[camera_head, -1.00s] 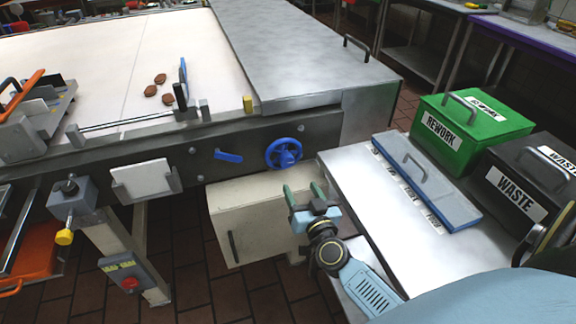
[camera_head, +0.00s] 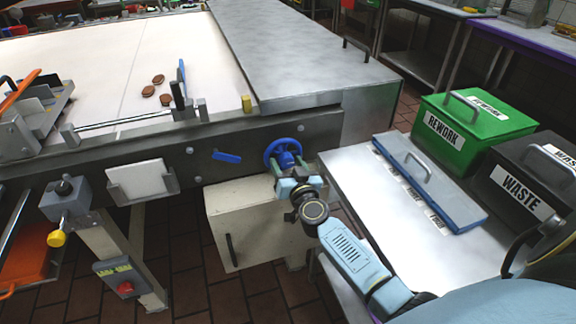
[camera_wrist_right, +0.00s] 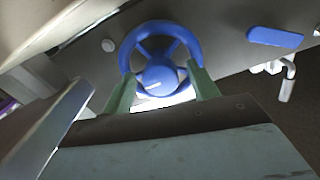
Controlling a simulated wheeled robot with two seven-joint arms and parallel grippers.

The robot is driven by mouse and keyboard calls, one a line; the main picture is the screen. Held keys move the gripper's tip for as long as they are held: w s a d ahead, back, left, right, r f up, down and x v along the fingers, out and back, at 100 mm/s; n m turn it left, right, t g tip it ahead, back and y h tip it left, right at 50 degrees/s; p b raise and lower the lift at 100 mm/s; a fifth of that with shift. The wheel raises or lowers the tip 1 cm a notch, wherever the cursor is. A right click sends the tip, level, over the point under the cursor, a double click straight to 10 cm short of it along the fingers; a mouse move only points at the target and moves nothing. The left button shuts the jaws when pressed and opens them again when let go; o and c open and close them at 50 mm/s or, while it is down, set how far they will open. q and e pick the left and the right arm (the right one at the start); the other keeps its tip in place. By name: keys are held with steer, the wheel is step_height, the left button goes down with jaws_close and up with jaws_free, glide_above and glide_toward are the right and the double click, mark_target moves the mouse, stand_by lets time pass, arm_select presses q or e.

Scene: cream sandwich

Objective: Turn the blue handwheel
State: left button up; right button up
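The blue handwheel (camera_head: 283,152) is mounted on the dark front rail of the conveyor. Its spokes and hub show in the right wrist view (camera_wrist_right: 160,57). My right gripper (camera_head: 290,170) is at the lower part of the wheel. In the right wrist view its two green fingers (camera_wrist_right: 160,92) are apart, one on each side of the hub, overlapping the lower rim. I cannot tell whether the fingers touch the wheel. My left gripper is not in view.
A blue lever (camera_head: 227,157) sits on the rail left of the wheel. A cream cabinet (camera_head: 255,222) is below.

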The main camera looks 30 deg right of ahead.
steer(key=c, duration=1)
steer(key=shift+o, duration=0.2)
